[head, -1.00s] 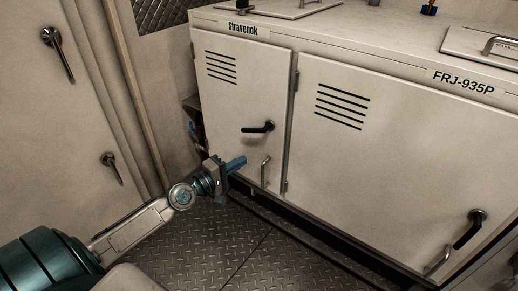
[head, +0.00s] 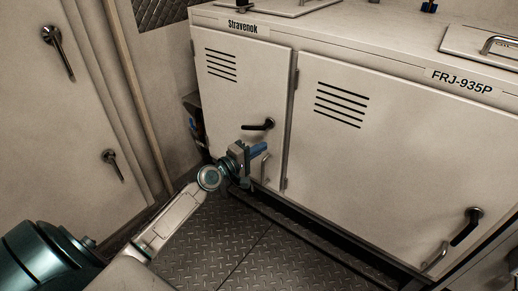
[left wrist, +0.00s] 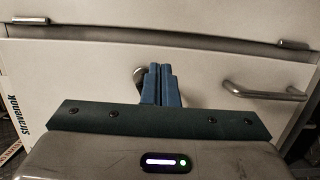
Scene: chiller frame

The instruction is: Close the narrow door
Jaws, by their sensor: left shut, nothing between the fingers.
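The narrow door (head: 232,95) is the pale left panel under the Stravenok label (head: 242,27). It has slanted vents, a black lever handle (head: 258,125) and a silver bar handle (head: 265,168). Its hinges are on its right edge. It looks closed or nearly closed; I cannot tell if it is flush. My left gripper (head: 258,150) is in front of its lower part, between the two handles, fingers together and empty. In the left wrist view the blue fingers (left wrist: 161,84) point at the door face (left wrist: 80,70), beside the bar handle (left wrist: 265,91). Contact is unclear.
The wide door (head: 390,150) is to the right, with a black handle (head: 467,227) low at its right side. A tall pale panel (head: 45,140) with handles stands at the left. The tread-plate floor (head: 255,245) is clear in front.

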